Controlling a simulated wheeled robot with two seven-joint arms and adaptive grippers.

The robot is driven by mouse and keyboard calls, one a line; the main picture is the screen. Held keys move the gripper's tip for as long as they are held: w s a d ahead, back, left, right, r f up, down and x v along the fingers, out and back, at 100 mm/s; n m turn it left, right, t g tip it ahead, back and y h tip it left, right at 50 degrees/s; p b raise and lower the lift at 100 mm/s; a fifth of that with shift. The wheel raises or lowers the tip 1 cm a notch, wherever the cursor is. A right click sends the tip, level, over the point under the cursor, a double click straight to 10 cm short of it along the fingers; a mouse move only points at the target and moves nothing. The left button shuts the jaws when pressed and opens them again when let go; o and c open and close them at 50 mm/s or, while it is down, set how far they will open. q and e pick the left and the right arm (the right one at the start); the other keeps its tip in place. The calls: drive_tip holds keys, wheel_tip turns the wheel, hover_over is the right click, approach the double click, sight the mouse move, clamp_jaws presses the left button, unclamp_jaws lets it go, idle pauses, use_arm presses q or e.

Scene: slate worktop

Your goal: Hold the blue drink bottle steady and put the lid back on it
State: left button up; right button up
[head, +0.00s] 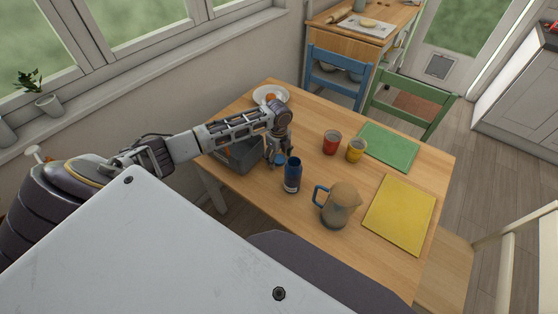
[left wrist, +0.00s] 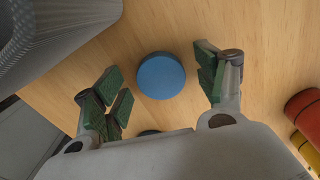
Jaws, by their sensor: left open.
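The blue drink bottle (head: 292,176) stands upright on the wooden table, and its top looks dark and uncapped. The round blue lid (left wrist: 161,76) lies flat on the table; a bit of it shows in the head view (head: 280,159), just behind the bottle. My left gripper (head: 277,161) points down over the lid. In the left wrist view its green-padded fingers (left wrist: 160,74) are open, one on each side of the lid, with gaps between. A dark edge at the bottom of that view may be the bottle; I cannot tell. My right gripper is not in view.
A grey container (head: 240,154) stands close left of my left gripper. A jug (head: 341,206) stands right of the bottle. A red cup (head: 332,142) and a yellow cup (head: 356,150) stand further back. Green (head: 388,147) and yellow (head: 400,214) mats lie at the right.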

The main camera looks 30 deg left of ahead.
sight(278, 158)
use_arm(q)
drive_tip(key=c, duration=0.8)
drive_tip(key=shift+r, duration=5.05)
